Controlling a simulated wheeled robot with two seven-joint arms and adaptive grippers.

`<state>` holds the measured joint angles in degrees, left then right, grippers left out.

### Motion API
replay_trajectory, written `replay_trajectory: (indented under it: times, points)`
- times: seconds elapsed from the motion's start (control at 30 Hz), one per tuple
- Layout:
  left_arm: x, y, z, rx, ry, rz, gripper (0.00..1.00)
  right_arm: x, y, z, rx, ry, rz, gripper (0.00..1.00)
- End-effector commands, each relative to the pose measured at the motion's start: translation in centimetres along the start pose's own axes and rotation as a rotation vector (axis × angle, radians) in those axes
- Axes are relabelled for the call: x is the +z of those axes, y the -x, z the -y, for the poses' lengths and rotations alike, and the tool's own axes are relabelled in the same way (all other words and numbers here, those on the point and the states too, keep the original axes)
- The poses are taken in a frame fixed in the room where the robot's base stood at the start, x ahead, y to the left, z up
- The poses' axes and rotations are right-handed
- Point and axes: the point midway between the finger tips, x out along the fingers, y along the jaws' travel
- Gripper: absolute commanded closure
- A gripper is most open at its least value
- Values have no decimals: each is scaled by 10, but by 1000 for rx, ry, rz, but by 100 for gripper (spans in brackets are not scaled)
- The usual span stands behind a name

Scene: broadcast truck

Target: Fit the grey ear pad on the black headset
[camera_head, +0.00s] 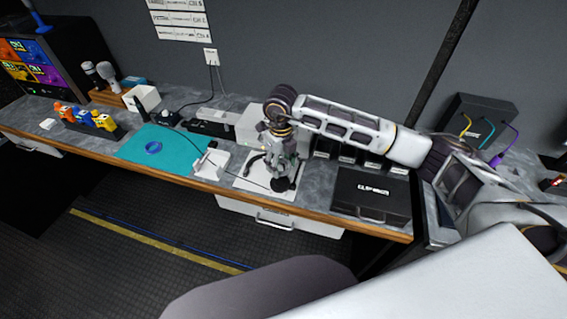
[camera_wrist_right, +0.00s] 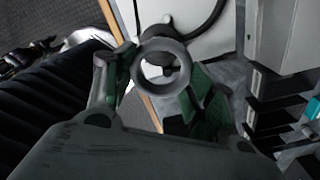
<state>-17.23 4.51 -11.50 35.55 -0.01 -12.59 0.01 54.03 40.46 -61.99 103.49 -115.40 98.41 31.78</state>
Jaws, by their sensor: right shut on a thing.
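The grey ear pad (camera_wrist_right: 162,45) is a round ring held between the fingertips of my right gripper (camera_wrist_right: 160,72). The fingers, with green inner pads, are shut on its sides. In the head view my right gripper (camera_head: 281,172) points down over the white mat (camera_head: 240,182), and I cannot make out the ear pad there. The black headset (camera_wrist_right: 209,22) lies on the mat, its curved band showing beyond the ring. A dark round part of it shows just behind the ring; whether they touch, I cannot tell. My left gripper is out of view.
A black case (camera_head: 371,196) lies right of the mat, near the front edge. A white box (camera_head: 250,128) stands behind. A black box with cables (camera_head: 478,125) stands at far right.

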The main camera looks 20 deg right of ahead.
Motion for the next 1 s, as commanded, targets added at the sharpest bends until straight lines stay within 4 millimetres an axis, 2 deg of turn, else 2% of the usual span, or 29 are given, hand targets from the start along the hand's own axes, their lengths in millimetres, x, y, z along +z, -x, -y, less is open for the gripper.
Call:
replay_trajectory:
  times: [0.7,1.0]
  points:
    - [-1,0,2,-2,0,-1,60,2,0,-2,0,58,0,57]
    - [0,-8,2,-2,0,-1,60,2,-4,-2,1,58,-1,57]
